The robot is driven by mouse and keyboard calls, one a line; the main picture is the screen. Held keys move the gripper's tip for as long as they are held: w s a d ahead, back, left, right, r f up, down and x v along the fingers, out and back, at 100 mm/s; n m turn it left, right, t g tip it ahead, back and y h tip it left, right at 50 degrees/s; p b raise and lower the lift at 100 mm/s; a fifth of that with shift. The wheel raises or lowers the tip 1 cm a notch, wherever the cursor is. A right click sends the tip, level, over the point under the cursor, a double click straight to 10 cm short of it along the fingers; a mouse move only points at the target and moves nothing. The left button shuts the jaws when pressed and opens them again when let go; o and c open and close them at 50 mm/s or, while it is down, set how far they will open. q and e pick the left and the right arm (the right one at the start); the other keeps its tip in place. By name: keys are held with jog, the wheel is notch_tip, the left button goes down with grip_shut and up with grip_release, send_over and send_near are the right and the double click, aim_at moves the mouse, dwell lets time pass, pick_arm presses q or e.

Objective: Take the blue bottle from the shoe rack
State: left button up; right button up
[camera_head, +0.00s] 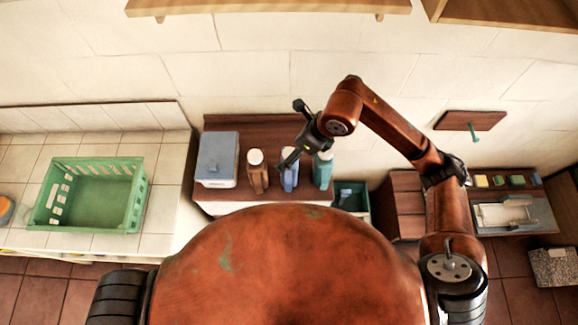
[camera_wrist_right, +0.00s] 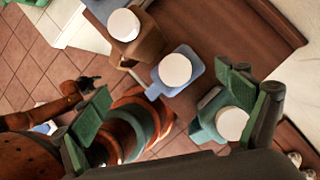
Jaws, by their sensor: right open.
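The blue bottle (camera_head: 290,174), with a white cap, stands upright on the brown shoe rack (camera_head: 275,132) between a brown bottle (camera_head: 257,175) and a teal bottle (camera_head: 323,172). My right gripper (camera_head: 294,134) is open above and around the top of the blue bottle in the head view, partly hiding it. In the right wrist view the blue bottle (camera_wrist_right: 164,88) lies ahead, between and beyond the spread fingers (camera_wrist_right: 168,100). The teal bottle (camera_wrist_right: 208,118) is close beside the right-hand finger. A small dark-tipped arm end, seemingly my left gripper (camera_wrist_right: 87,82), is too small to read.
A grey-blue lidded box (camera_head: 217,160) stands left of the bottles on the rack. A green crate (camera_head: 92,195) sits on the tiled counter. A dark green bin (camera_head: 352,197) is right of the rack. A wall peg board (camera_head: 470,121) hangs near my right arm.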

aim_at(289, 172)
jog(key=shift+w+d+h, duration=0.4)
jog(key=shift+d, duration=0.2)
jog(key=shift+w+d+f+t, duration=0.1)
jog(key=shift+f+t, duration=0.2)
jog(key=shift+p+x, duration=0.4)
jog(key=shift+x, duration=0.55)
jog(key=p+x, duration=0.1)
jog(key=x, duration=0.1)
jog(key=p+x, duration=0.1)
jog(key=x, duration=0.1)
jog(key=shift+s+d+f, duration=0.15)
jog(key=shift+s+f, duration=0.05)
jog(key=shift+f, duration=0.05)
jog(key=shift+w+f, duration=0.15)
jog(key=shift+f, duration=0.35)
jog(key=c, duration=2.1)
jog(key=shift+r, duration=0.15)
